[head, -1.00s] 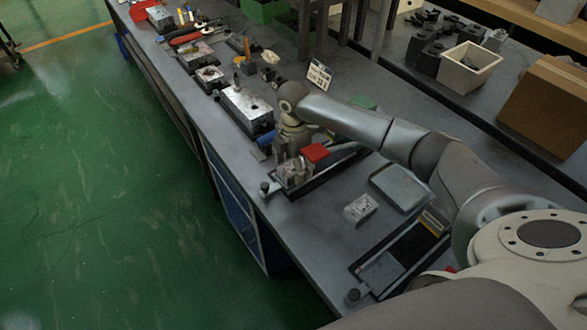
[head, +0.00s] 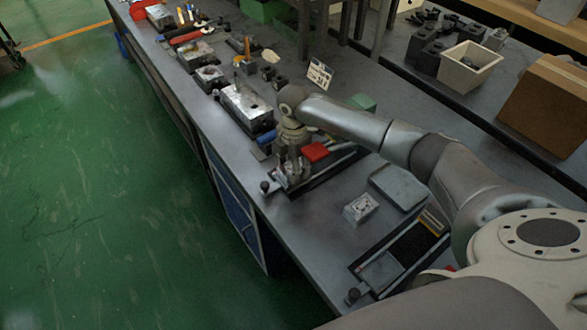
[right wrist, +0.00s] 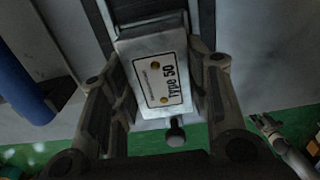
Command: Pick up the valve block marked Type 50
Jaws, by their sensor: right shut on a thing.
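The valve block marked Type 50 (right wrist: 152,62) is a pale metal block with a white label, seen close in the right wrist view. My right gripper (right wrist: 160,72) has one finger against each side of it and is shut on it. In the head view my right gripper (head: 291,172) points down at the black tray (head: 328,176) by the bench's near edge, and it hides most of the block there. I cannot tell whether the block still touches the tray.
A red piece (head: 315,152) lies right beside the gripper. A small pale block (head: 360,208), a grey tray (head: 398,187) and a second black tray (head: 412,247) lie nearer me. A larger metal block (head: 246,104) stands farther along the bench (head: 310,228).

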